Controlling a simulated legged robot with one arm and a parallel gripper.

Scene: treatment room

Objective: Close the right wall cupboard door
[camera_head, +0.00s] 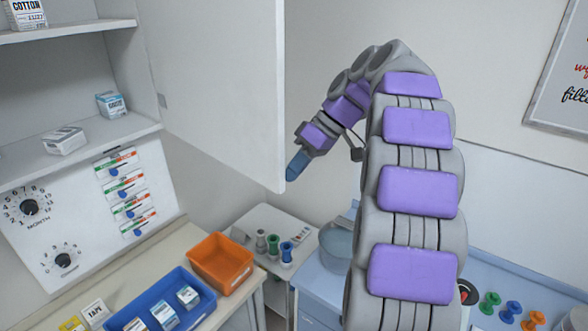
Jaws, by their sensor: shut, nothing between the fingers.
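The right wall cupboard door (220,85) is a white panel standing open. It is hinged at the right side of the open cupboard (85,130) and juts out toward me. My gripper (294,172) has blue fingertips and is shut and empty. It is just to the right of the door's free edge, near the door's lower corner, on the outer side. In this view the fingertip lies very close to the edge; I cannot tell whether it touches. My segmented grey and purple arm comes up from the bottom right and bends left.
Shelves hold small boxes (111,104). Below are an orange bin (221,262) and a blue tray (160,305) on the counter. A white cart (270,228) with coloured spools and a round grey pot (338,245) stand below my gripper. A framed sign (562,75) hangs at right.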

